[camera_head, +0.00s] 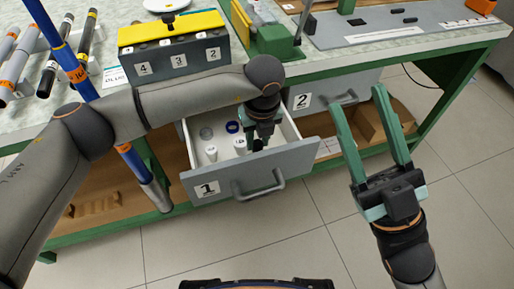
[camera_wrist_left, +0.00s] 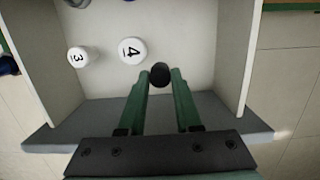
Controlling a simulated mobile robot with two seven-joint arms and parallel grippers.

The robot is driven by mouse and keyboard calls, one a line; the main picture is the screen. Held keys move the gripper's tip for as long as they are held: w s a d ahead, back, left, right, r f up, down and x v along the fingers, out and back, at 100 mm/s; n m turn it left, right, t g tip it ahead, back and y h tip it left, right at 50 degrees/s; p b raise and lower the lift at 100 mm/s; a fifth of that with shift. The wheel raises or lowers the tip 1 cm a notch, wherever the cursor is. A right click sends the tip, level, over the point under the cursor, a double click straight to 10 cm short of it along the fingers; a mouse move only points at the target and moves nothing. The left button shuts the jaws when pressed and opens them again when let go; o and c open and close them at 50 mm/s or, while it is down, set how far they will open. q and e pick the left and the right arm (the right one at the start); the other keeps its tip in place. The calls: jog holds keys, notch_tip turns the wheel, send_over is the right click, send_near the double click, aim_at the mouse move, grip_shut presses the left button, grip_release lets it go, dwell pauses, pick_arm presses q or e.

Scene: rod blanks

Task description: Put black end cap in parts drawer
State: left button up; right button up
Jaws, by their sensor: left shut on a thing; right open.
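The parts drawer (camera_head: 210,187), white inside with a grey front marked 1, is pulled open below the bench. My left gripper (camera_head: 258,144) reaches down over the drawer near its front right part. In the left wrist view, my left gripper (camera_wrist_left: 160,82) is shut on the black end cap (camera_wrist_left: 160,72), which sits between the fingertips over the drawer's white floor (camera_wrist_left: 180,40). I cannot tell whether the cap touches the floor. My right gripper (camera_head: 375,135) is open and empty, to the right of the drawer.
A closed drawer marked 2 (camera_head: 330,98) is to the right. A grey box with a yellow lid (camera_head: 172,45) stands on the bench above.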

aim_at(258, 145)
pick_arm(q)
notch_tip(258, 145, down, 3)
jog(key=shift+f, duration=0.15)
jog(key=shift+f+b, duration=0.1)
jog(key=shift+b, duration=0.25)
jog(key=shift+f, duration=0.15)
jog(key=o, duration=1)
jog(key=shift+c, duration=0.2)
jog(key=shift+r, duration=0.3)
notch_tip(258, 145, up, 12)
jog(key=s+p, duration=0.1)
jog(key=p, duration=0.2)
jog(key=shift+s+d, duration=0.25)
jog(key=shift+s, duration=0.1)
